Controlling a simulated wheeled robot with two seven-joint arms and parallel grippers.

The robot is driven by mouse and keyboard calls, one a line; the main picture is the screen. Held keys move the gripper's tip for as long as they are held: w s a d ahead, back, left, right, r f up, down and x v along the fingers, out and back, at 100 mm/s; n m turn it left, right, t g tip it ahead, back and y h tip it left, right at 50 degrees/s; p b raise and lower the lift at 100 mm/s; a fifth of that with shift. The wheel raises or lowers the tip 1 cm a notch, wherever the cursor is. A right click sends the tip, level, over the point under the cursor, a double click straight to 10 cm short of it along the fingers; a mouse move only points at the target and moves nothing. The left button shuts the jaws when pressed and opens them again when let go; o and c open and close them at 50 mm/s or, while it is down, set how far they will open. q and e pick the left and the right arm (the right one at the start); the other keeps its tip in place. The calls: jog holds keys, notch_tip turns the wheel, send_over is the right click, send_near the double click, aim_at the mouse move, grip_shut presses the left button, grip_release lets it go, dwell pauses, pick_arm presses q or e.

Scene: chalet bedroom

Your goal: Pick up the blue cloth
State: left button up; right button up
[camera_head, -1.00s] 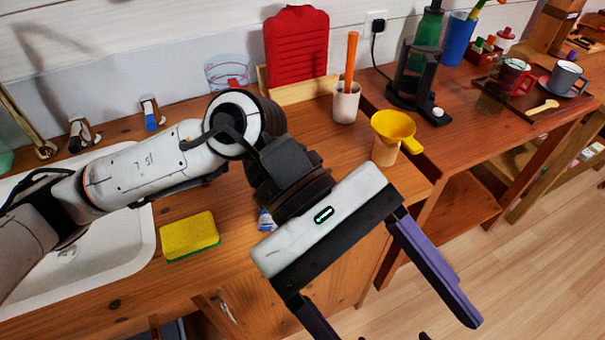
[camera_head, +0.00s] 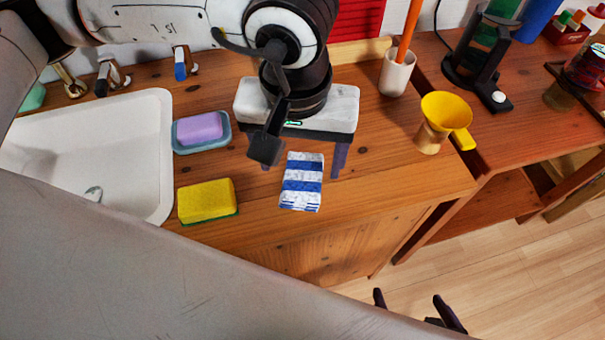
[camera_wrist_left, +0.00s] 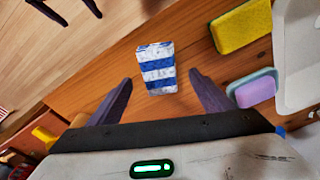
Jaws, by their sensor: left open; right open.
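The blue cloth (camera_head: 302,183), folded and striped blue and white, lies flat on the wooden counter near its front edge. My left gripper (camera_head: 303,170) is open above the counter at the cloth's far end, with a finger to each side. The left wrist view shows the cloth (camera_wrist_left: 157,66) centred ahead, its near part between the two fingertips (camera_wrist_left: 160,78). I cannot tell how high the fingertips are above the counter. My right gripper (camera_head: 412,298) is open and empty, low over the floor in front of the counter.
A yellow sponge (camera_head: 207,200) and a purple soap in a blue dish (camera_head: 202,146) lie left of the cloth, beside the sink (camera_head: 165,165). A yellow funnel (camera_head: 446,112) and a white cup (camera_head: 396,76) stand to the right. Bare counter surrounds the cloth.

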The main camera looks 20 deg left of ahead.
aim_at(302, 176)
pick_arm(q)
jog(key=f, duration=0.2)
jog(key=w+f, duration=0.1)
jog(key=f, duration=0.2)
jog(key=shift+p, duration=0.35)
jog(key=c, duration=1.2)
notch_tip(302, 176, up, 10)
jog(key=shift+b, duration=0.3)
jog(key=o, duration=0.5)
jog(key=shift+r, duration=0.1)
jog(key=c, duration=0.3)
